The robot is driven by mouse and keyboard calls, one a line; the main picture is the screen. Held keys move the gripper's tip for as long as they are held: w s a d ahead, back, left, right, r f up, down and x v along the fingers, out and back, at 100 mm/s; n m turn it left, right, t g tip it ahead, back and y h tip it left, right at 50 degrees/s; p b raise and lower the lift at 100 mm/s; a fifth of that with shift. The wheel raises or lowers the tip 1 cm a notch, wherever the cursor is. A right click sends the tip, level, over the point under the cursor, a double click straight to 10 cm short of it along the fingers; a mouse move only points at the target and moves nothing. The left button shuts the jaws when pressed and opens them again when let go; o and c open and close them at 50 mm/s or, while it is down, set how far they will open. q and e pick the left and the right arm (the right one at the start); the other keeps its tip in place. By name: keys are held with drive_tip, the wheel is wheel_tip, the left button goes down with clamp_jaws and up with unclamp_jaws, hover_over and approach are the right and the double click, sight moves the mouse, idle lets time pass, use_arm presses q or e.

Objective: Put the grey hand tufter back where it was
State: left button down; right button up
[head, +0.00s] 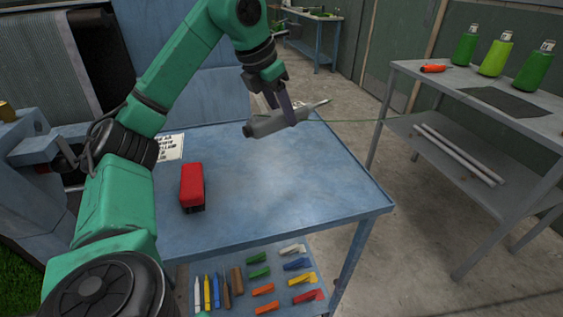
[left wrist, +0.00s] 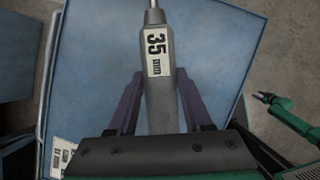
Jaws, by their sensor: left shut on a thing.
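My left gripper (head: 287,106) is shut on the grey hand tufter (head: 268,124) and holds it above the far part of the blue cart top (head: 330,190). The tufter's thin metal tip points to the right.
A red block-like tool (head: 192,186) and a white printed card (head: 170,148) lie on the cart's left side. Its lower shelf holds several coloured tools (head: 262,290). A grey rack (head: 440,85) at right carries green bottles (head: 495,58) and an orange tool (head: 432,69). The cart's middle is clear.

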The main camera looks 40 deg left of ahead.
use_arm(q)
drive_tip(key=f, duration=0.4)
drive_tip(key=f+b, duration=0.1)
drive_tip(key=f, duration=0.1)
drive_tip(key=shift+w+a+f, duration=0.2)
drive_tip(key=shift+w+a, duration=0.1)
drive_tip(key=shift+a, duration=0.05)
drive_tip(key=f+b, duration=0.1)
drive_tip(key=f, duration=0.4)
drive_tip(key=shift+d+f, duration=0.1)
drive_tip(key=shift+d, duration=0.1)
drive_tip(key=shift+a+f, duration=0.1)
drive_tip(key=shift+f, duration=0.2)
drive_tip(key=shift+c, duration=1.6)
unclamp_jaws()
use_arm(e)
drive_tip(key=f, duration=0.2)
drive_tip(key=w+f, duration=0.1)
drive_tip(key=shift+a, duration=0.35)
